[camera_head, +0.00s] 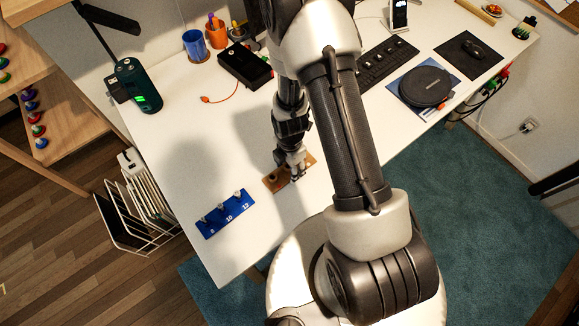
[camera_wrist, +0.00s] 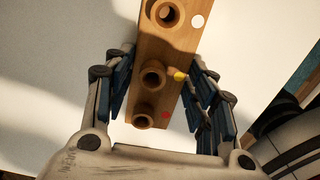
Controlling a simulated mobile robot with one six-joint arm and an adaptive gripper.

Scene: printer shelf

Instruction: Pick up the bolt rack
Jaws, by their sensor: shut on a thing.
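A wooden block (camera_head: 272,182) with round sockets lies at the near part of the white table, under my gripper (camera_head: 293,170). In the wrist view the block (camera_wrist: 172,60) shows three raised round openings and white, yellow and red dots. My gripper (camera_wrist: 161,95) has a finger on each side of it and is shut on it. I cannot tell whether it is clear of the tabletop. A blue rack (camera_head: 226,217) marked 8, 10 and 12, with three small metal pieces, lies to the left. Neither is plainly labelled as the bolt rack.
The white table (camera_head: 185,140) is bare around both racks. A dark green cylinder (camera_head: 138,86), a black box (camera_head: 244,65), pen cups (camera_head: 216,34), a keyboard (camera_head: 384,62) and a round black device (camera_head: 426,86) stand farther back. A wire rack (camera_head: 140,215) stands beyond the left edge.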

